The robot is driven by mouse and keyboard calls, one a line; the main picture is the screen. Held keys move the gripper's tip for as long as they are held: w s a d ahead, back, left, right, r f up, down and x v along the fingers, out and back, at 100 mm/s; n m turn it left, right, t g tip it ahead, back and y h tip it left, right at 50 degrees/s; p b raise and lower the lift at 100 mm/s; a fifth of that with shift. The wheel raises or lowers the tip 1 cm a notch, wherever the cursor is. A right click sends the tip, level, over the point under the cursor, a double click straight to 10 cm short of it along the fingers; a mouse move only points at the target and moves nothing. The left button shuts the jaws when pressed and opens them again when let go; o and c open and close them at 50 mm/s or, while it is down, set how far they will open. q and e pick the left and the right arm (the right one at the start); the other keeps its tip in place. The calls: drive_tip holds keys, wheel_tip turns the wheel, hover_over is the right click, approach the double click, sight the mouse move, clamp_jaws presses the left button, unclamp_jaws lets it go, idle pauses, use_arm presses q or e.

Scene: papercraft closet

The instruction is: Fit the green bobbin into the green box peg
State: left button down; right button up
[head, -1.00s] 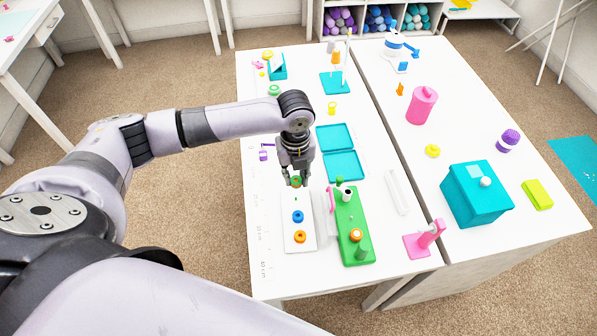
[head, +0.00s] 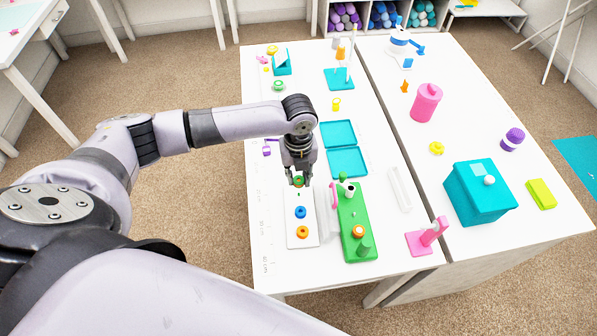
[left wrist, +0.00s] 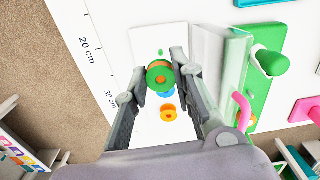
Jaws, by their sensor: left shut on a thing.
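My left gripper (head: 298,181) is shut on the green bobbin (left wrist: 158,74), which has an orange centre. It holds the bobbin over the far end of a white board (head: 295,240). A small green peg (left wrist: 160,51) stands bare on this board. The green box (head: 352,215) lies just right of the board, apart from the gripper. It carries an upright green peg (head: 364,245) at its near end, an orange-and-white piece (head: 358,231) beside that, and a dark-holed white piece (head: 350,190) at its far end. My right gripper is not in view.
A blue bobbin (head: 300,212) and an orange bobbin (head: 302,232) sit on the white board. A clear panel (left wrist: 205,60) with a pink handle (left wrist: 243,110) stands between board and box. A teal open case (head: 346,162) lies beyond; a pink stand (head: 425,240) is at right.

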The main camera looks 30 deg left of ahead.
sight(298, 194)
use_arm(q)
drive_tip(key=shift+f+b, duration=0.8)
drive_tip(key=shift+f, duration=1.1)
drive_tip(key=shift+r, duration=0.1)
drive_tip(key=shift+p, duration=0.4)
drive_tip(key=shift+p, duration=0.65)
drive_tip(key=shift+f+b, duration=0.75)
drive_tip(key=shift+f, duration=0.55)
drive_tip(key=c, duration=1.3)
unclamp_jaws()
